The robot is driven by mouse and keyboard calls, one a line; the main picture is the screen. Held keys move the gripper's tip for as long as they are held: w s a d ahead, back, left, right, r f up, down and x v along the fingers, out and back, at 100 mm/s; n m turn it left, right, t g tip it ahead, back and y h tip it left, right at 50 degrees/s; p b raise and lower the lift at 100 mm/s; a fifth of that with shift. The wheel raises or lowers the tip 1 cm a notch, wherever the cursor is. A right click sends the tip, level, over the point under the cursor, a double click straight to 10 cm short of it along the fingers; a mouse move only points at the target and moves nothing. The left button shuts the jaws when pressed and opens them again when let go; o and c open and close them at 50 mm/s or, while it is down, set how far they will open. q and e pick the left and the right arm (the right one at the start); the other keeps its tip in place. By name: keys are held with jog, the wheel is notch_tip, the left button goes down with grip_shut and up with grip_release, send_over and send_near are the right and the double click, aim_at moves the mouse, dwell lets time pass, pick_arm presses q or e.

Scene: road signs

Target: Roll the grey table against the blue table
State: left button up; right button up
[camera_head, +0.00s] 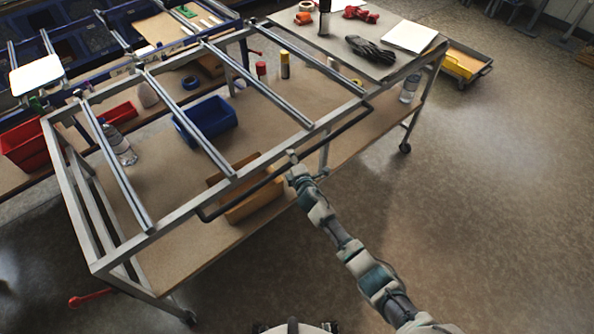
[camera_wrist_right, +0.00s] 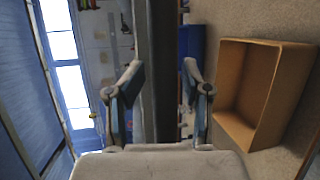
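The grey table (camera_head: 96,266) is a metal-framed trolley with crossbars on top and a dark handle bar (camera_head: 340,128) along its near side. The blue table (camera_head: 92,70) stands behind it at upper left, with floor between their lower parts hard to see. My right gripper (camera_head: 292,168) reaches the middle of the handle. The fingertips are small in the head view. My left gripper is out of view.
The grey table's lower shelf holds a blue bin (camera_head: 207,120), an orange-brown box (camera_head: 250,203), which also shows in the right wrist view (camera_wrist_right: 262,95), and bottles. Its right end carries gloves (camera_head: 370,50) and paper. Red bins (camera_head: 24,146) sit at left. Open floor (camera_head: 490,200) lies right.

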jog(key=v, duration=1)
jog(key=shift+s, duration=0.1)
